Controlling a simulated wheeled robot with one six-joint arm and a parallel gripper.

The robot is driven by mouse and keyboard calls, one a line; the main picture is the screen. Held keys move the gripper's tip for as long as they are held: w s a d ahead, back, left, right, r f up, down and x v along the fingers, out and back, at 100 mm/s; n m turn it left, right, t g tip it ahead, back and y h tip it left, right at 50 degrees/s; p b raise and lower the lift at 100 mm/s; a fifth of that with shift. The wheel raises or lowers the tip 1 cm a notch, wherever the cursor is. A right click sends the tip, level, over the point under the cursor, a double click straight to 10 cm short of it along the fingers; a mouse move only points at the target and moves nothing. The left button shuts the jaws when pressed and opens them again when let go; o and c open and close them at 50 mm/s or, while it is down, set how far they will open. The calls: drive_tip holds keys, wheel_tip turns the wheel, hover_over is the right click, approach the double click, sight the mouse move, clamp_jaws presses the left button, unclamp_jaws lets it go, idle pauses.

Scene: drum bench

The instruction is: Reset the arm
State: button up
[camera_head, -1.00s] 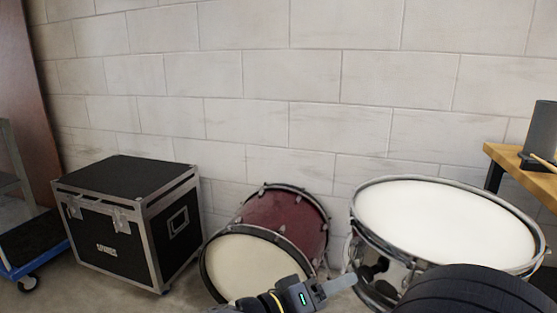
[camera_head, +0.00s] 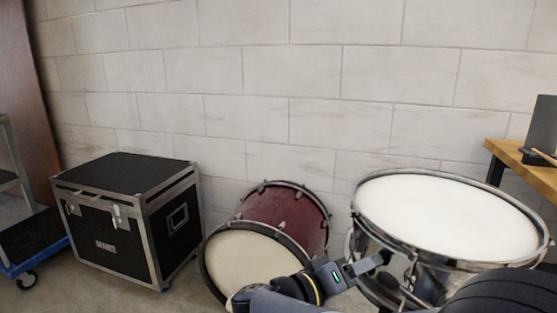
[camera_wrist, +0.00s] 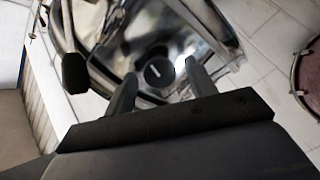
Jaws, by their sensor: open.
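My gripper (camera_head: 372,264) is at the bottom centre-right of the head view, in front of the chrome shell of the snare drum (camera_head: 445,215). In the wrist view my gripper (camera_wrist: 160,82) shows two dark fingers spread apart with nothing held between them. The shiny drum shell (camera_wrist: 135,40) lies beyond the fingertips, with a round dark badge-like spot between them. I cannot tell whether a finger touches the drum.
A red drum (camera_head: 285,215) lies tilted on the floor left of the snare. A black flight case (camera_head: 130,215) stands further left, beside a blue-edged cart (camera_head: 35,255). A wooden bench (camera_head: 512,160) is at the right. A pale block wall closes the back.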

drive_tip(key=shift+w+f+n+g+h+p, duration=0.1)
drive_tip(key=shift+n+g+h+p, duration=0.2)
drive_tip(key=shift+n+p, duration=5.35)
drive_tip(key=shift+f+n+g+h+p, duration=0.1)
drive_tip(key=shift+n+g+h+p, duration=0.15)
drive_tip(key=shift+n+p, duration=5.4)
drive_tip(key=shift+m+p, duration=1)
